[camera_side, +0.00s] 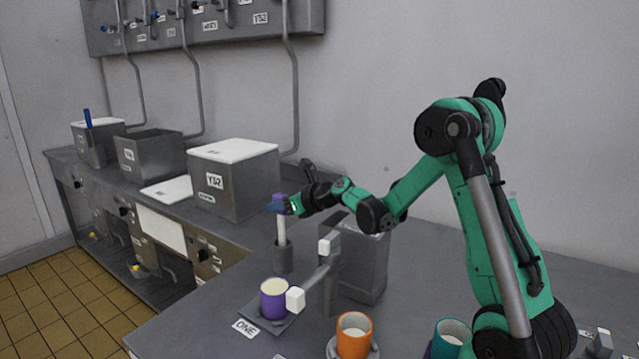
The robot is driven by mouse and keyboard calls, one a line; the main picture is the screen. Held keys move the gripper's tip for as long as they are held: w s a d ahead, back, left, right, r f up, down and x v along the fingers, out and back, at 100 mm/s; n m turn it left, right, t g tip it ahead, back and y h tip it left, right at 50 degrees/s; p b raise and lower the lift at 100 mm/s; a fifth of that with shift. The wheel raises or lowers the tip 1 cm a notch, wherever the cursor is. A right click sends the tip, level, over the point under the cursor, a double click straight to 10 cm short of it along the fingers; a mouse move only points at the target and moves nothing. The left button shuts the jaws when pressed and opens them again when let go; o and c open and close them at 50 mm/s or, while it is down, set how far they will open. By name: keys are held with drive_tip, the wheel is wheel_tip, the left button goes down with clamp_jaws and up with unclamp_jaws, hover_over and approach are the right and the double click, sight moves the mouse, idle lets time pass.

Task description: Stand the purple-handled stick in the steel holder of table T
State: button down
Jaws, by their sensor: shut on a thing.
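The purple-handled stick (281,229) is upright, with its purple handle at the top and its pale shaft below. My gripper (279,206) is shut on it at the handle. The steel holder (283,259) is a narrow grey cup on the grey table, directly below the stick. The shaft's lower end is hidden at the holder's rim and appears to be inside it. No label for table T is readable in this view.
A purple cup (274,300) stands by the label ONE (245,327), near a post with white blocks (328,280). A steel vat (362,262) stands just right of the holder. An orange cup (354,337) and a teal cup (452,333) are in front. Lidded vat Y32 (233,178) stands behind.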

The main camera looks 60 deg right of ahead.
drive_tip(key=c, duration=0.7)
unclamp_jaws()
drive_tip(key=shift+o, duration=0.2)
